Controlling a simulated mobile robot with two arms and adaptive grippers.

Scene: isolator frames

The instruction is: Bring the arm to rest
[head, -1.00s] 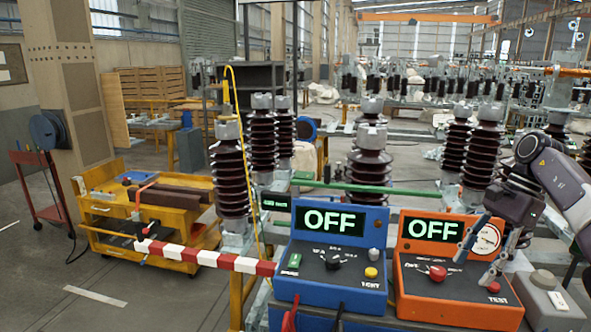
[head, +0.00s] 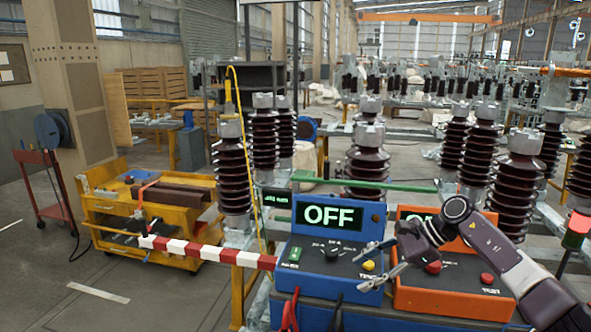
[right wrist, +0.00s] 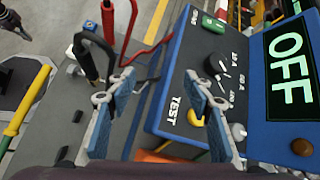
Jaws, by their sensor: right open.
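My right gripper (head: 358,268) is open and empty. In the head view it is in front of the right part of the blue tester (head: 330,291), by its yellow button (head: 368,265). The orange tester (head: 445,302) is partly behind my right arm, which hides most of its display. The blue tester's display reads OFF. In the right wrist view my open fingers (right wrist: 158,82) have nothing between them, and the blue tester (right wrist: 172,72) with its black knob lies beyond them.
Red and black leads (right wrist: 97,52) stand beside the blue tester. A red-and-white bar (head: 205,253) runs to its left. Tall brown insulators (head: 368,165) stand behind the testers. A red-lit lamp (head: 577,228) is at the right edge. A yellow cart (head: 150,215) stands left.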

